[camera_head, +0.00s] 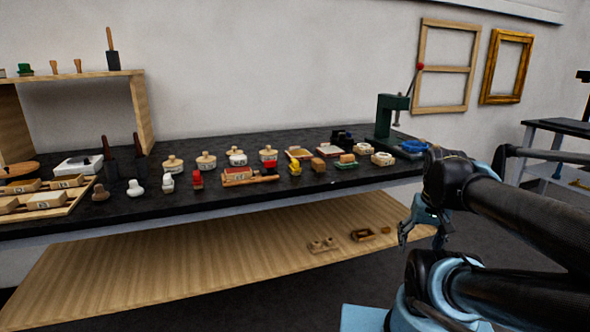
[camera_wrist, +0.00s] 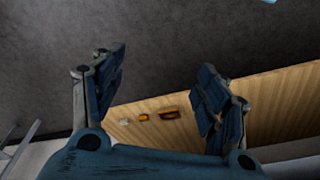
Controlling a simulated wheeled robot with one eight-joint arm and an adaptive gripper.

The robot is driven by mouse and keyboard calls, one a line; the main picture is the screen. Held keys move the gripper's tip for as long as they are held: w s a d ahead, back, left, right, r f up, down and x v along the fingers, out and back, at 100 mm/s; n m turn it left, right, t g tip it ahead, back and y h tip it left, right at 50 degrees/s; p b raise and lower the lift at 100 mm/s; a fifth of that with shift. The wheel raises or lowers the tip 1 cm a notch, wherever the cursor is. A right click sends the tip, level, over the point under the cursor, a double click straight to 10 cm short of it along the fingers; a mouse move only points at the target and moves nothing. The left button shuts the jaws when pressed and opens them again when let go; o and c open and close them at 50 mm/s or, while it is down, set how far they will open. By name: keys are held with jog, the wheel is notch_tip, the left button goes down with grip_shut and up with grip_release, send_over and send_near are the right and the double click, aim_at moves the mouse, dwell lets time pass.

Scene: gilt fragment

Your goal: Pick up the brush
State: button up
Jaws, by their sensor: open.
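I cannot tell for certain which thing is the brush. A flat brown piece with a dark handle (camera_head: 262,179) lies on the black bench top in front of a red-topped block. On the wooden lower shelf (camera_head: 200,262) lie a small wooden piece with knobs (camera_head: 322,245), a dark-centred wooden piece (camera_head: 362,235) and a small brown block (camera_head: 385,230). My gripper (camera_head: 422,236) is open and empty, in front of the shelf's right end. In the wrist view its fingers (camera_wrist: 164,65) stand apart, with the dark-centred piece (camera_wrist: 170,114) seen beyond them.
The black bench top (camera_head: 225,206) carries stamps, blocks and pots in a crowded row. A green press (camera_head: 386,115) stands at its right end, a wooden rack (camera_head: 143,110) at its left. The bench overhangs the shelf.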

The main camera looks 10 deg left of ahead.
jog(key=w+a+r+m+g+y, duration=0.1)
jog(key=w+a+r+m, duration=0.2)
jog(key=w+a+r, duration=0.5)
jog(key=w+a+r+m+g+y, duration=0.1)
jog(key=w+a+r+m, duration=0.2)
jog(key=w+a+r, duration=0.5)
notch_tip(320, 180, up, 11)
jog(key=m+g+y, duration=0.2)
jog(key=m+g, duration=0.1)
jog(key=m, duration=0.2)
send_over(295, 160)
jog(key=w+d, duration=0.4)
jog(key=d, duration=0.2)
jog(key=x, duration=1.1)
jog(key=shift+f, duration=0.15)
jog(key=shift+x, duration=2.7)
jog(key=shift+a, duration=0.2)
jog(key=shift+c, duration=0.5)
jog(key=c, duration=1)
